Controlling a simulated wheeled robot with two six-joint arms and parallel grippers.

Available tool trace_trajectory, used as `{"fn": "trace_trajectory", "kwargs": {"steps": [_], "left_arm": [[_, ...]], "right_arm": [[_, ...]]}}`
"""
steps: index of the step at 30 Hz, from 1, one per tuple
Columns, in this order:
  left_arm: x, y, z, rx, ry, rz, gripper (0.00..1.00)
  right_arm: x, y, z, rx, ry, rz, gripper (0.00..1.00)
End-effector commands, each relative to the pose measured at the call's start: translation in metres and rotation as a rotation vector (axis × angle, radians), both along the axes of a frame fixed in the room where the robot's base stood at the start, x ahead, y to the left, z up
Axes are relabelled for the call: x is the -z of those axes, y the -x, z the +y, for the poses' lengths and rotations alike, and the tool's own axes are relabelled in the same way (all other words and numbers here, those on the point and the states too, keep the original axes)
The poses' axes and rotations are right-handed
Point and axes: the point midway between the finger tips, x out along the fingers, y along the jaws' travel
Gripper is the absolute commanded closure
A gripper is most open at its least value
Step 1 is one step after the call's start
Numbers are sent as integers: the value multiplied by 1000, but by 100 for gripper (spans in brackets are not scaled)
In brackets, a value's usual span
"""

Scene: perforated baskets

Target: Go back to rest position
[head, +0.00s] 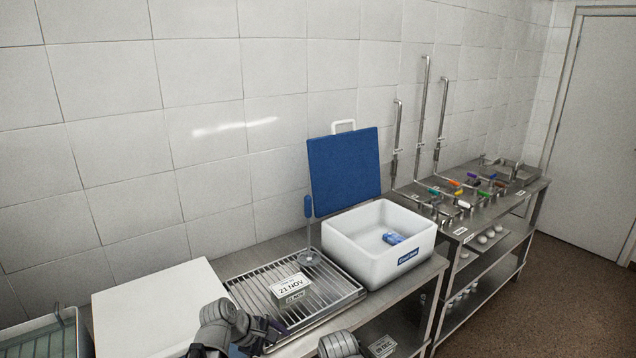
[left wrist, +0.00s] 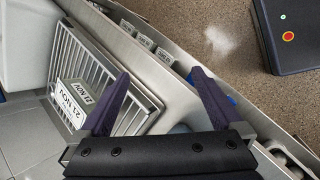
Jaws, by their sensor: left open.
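My left gripper (head: 264,334) is low in the head view, over the front edge of the counter beside the slatted metal rack (head: 244,299). In the left wrist view its two dark fingers (left wrist: 168,88) are spread apart with nothing held between them. The rack (left wrist: 137,122) lies below and left of the fingers there. A grey rounded part of my arm (head: 338,345) shows at the bottom of the head view. My right gripper's fingers do not show.
A white bin (head: 347,250) holds a blue item (head: 394,239). A white board (head: 150,297) lies left. A blue board (head: 344,172) leans behind. Coloured taps (head: 456,183) are right.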

Motion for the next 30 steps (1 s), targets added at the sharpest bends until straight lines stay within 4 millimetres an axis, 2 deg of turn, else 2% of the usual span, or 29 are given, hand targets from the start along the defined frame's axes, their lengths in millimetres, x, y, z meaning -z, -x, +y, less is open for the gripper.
{"fn": "trace_trajectory", "kwargs": {"steps": [1, 6, 12, 17, 24, 30], "left_arm": [[6, 12, 4, 103, -80, -26, 0], [26, 46, 27, 529, -364, -94, 0], [35, 74, 53, 929, -573, -108, 0], [37, 92, 72, 1204, -683, -90, 0], [38, 117, 10, 1388, -691, -72, 0], [37, 140, -26, 1512, -705, -52, 0]], "right_arm": [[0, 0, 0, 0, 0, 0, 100], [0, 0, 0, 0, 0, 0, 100], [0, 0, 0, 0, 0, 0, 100], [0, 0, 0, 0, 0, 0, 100], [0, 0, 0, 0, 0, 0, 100], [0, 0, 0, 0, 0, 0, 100]]}}
